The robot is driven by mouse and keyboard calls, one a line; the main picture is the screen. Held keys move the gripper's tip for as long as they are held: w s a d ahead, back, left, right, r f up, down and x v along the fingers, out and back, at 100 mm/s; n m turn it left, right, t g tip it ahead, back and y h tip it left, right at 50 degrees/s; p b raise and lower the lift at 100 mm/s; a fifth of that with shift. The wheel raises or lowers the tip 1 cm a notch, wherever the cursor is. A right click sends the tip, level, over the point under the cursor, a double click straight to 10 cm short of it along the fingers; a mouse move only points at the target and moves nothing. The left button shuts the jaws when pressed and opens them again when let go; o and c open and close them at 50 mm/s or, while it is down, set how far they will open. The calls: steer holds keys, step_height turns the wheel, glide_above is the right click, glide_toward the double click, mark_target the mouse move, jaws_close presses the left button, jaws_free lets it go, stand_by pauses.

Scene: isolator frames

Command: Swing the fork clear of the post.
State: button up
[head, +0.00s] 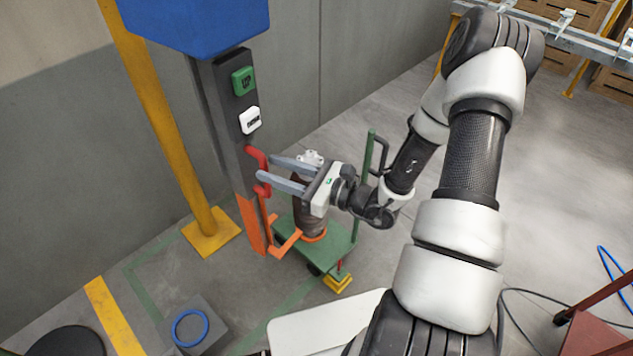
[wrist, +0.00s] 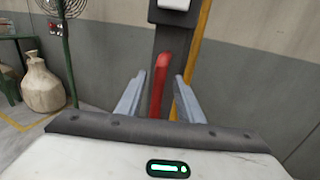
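The dark grey post (head: 222,130) stands upright left of centre in the head view, under a blue housing. A red bent handle (head: 261,188) is on its right side, and it also shows in the wrist view (wrist: 160,85). Low on the post is an orange part (head: 250,224), with an orange arm (head: 286,243) reaching right. I cannot tell which of these is the fork. My gripper (head: 266,168) is open, its two grey fingers apart. In the wrist view the red handle stands between the fingers with gaps visible; part of the handle is hidden behind the gripper body.
A green cart (head: 340,240) carrying a dark cylinder stands under my gripper, right beside the post. A yellow column (head: 165,120) is left of the post. A grey block (head: 210,318) with a blue ring lies in front.

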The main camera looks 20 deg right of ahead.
steer(key=v, duration=1.4)
steer(key=shift+b, duration=0.4)
